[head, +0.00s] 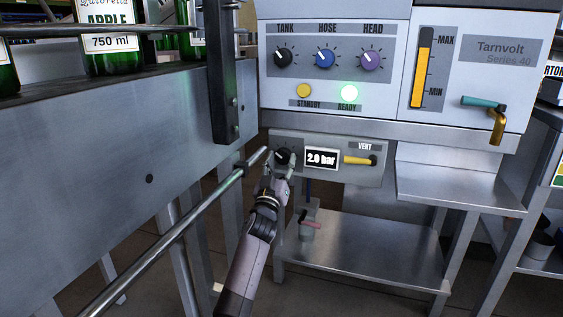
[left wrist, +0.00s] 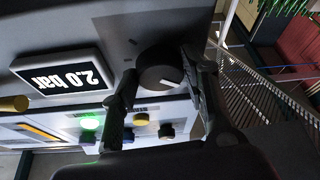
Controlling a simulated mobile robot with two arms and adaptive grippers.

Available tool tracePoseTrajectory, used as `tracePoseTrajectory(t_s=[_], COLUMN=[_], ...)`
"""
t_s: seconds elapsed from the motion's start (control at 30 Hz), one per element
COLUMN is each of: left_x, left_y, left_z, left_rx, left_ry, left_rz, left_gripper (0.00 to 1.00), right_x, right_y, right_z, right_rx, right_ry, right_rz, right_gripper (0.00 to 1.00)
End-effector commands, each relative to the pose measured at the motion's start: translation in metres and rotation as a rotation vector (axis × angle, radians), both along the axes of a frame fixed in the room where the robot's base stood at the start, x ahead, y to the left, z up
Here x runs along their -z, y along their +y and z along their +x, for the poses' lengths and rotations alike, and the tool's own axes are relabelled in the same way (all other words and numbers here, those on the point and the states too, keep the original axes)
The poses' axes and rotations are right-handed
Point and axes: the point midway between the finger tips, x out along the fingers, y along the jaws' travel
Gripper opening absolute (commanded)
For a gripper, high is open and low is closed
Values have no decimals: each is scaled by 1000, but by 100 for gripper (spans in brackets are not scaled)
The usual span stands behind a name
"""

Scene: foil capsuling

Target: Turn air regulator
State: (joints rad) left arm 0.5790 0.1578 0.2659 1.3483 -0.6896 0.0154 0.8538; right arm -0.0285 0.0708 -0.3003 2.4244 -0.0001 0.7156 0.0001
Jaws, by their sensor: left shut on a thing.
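The air regulator knob (head: 283,156) is a black round knob on the grey panel below the main machine box. In the left wrist view the knob (left wrist: 163,70) sits between the two dark fingers of my left gripper (left wrist: 163,88), which is shut on it. In the head view my left gripper (head: 277,166) reaches up to the knob from below. The display (head: 322,159) right of the knob reads 2.0 bar; it also shows in the left wrist view (left wrist: 62,76). My right gripper is not in view.
A yellow VENT lever (head: 358,160) is right of the display. Above are TANK, HOSE and HEAD knobs (head: 325,58) and a lit green READY lamp (head: 349,92). A metal rail (head: 185,225) and conveyor side (head: 110,160) with bottles (head: 108,35) lie left. A steel shelf (head: 365,250) is below.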

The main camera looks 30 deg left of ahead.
Motion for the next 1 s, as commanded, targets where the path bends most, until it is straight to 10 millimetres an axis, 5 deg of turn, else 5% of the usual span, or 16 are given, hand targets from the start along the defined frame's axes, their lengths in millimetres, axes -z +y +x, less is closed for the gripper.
tracePoseTrajectory(t_s=[0.3,0.33,0.6,1.0], left_x=[-1,-1,-1,3], left_y=[1,1,0,-1], left_z=[0,0,0,-5], left_rx=[-1,-1,0,0], left_ry=[-2,-2,-1,1], left_rz=[1,1,0,0], left_gripper=[14,43,61,62], right_x=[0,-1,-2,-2], right_y=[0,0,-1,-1], right_z=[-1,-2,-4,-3], right_rx=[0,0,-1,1], right_ry=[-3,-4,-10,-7], right_rz=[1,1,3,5], right_gripper=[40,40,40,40])
